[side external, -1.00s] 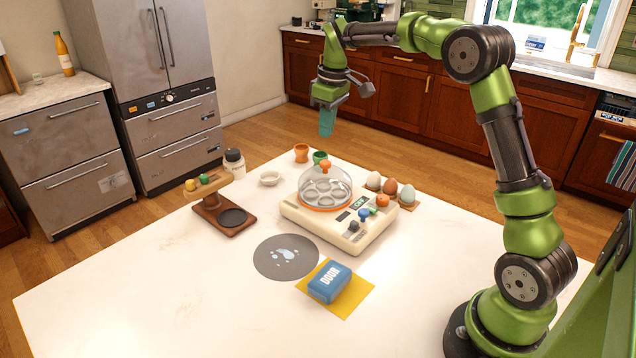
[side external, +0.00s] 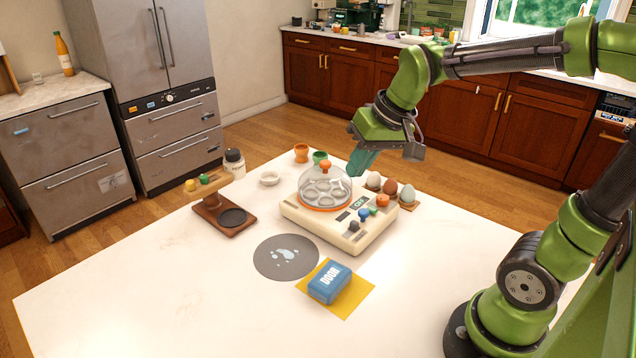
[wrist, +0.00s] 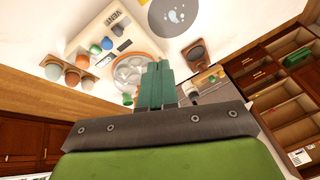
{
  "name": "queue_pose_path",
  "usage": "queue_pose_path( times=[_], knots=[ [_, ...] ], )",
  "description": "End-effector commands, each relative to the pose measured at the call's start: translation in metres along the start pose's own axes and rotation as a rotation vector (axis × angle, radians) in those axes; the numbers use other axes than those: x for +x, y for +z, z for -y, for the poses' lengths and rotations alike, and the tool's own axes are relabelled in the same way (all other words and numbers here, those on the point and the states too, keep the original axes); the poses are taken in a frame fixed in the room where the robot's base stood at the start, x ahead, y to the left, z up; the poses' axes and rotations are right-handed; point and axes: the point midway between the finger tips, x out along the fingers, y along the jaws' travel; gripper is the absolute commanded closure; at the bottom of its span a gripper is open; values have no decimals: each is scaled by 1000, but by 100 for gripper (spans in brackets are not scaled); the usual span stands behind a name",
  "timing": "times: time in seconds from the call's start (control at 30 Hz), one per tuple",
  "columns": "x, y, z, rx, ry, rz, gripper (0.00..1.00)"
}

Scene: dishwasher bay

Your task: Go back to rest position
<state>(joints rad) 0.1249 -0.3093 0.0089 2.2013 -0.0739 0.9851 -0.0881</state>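My gripper (side external: 361,162) hangs above the far right side of the white table (side external: 160,290), beside the egg cooker's clear dome in the picture. Its teal fingers (wrist: 155,84) lie close together in the wrist view and look shut, with nothing visible between them. The cream egg cooker (side external: 322,228) has its dome (side external: 325,186) on top. The fingers overlap part of it in the wrist view.
Several eggs (side external: 406,195) stand right of the cooker. Egg cups (side external: 301,153), a wooden stand (side external: 212,204), a grey round mat (side external: 286,258) and a blue block (side external: 328,284) on a yellow sheet are around it. The table's front left is clear.

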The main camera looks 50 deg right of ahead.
Motion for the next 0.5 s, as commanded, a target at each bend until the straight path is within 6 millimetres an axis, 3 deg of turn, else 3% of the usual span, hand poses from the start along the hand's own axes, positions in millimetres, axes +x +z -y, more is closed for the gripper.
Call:
queue_pose_path(
  times=[0.03,0.2,0.33,0.5],
  knots=[
    [-8,20,3,12,-26,-31,100],
    [-20,67,6,23,-97,-99,100],
    [-28,82,9,-3,-131,-133,100],
    [-37,82,14,-22,-151,-162,100]
  ],
)
